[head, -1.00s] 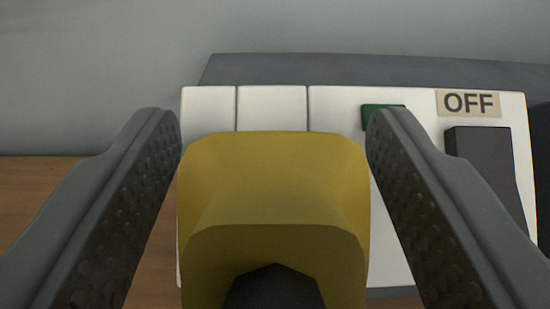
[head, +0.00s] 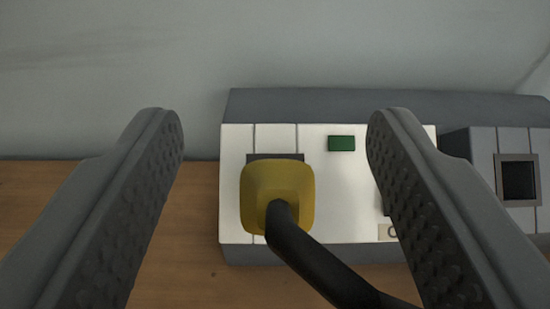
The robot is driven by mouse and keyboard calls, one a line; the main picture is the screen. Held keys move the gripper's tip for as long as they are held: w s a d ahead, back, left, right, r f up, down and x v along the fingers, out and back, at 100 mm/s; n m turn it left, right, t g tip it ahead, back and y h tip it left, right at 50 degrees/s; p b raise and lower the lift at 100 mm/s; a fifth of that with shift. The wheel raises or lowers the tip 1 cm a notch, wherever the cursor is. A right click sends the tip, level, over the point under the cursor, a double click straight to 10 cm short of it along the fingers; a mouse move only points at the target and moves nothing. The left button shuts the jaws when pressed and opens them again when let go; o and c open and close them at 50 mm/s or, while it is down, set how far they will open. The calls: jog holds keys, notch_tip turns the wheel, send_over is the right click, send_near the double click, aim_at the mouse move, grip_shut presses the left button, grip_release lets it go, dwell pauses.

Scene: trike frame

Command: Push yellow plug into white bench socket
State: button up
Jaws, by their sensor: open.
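The yellow plug (head: 260,190) stands at the left part of the white bench socket (head: 345,190). Its black cable (head: 325,265) comes out toward me and runs down to the right. A dark strip shows just above the plug, on the socket's face. The plug's body hides its prongs and the holes, so I cannot tell how deep it sits. My gripper (head: 275,130) is open, with its fingers wide apart and clear of the plug, which appears between them and farther away. The right finger hides part of the socket's right side.
A green rectangle (head: 341,143) is on the socket face. A pale label (head: 386,232), partly hidden, is near its lower right. A grey unit with a dark square (head: 519,180) stands at the right. Wooden bench surface (head: 190,225) is clear at the left; a grey wall is behind.

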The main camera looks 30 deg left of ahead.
jog(key=shift+s+d+r, duration=0.25)
jog(key=shift+s+r, duration=0.1)
jog(key=shift+r, duration=0.15)
jog(key=shift+s+d+r, duration=0.2)
jog(key=shift+s+r, duration=0.15)
jog(key=shift+r, duration=0.1)
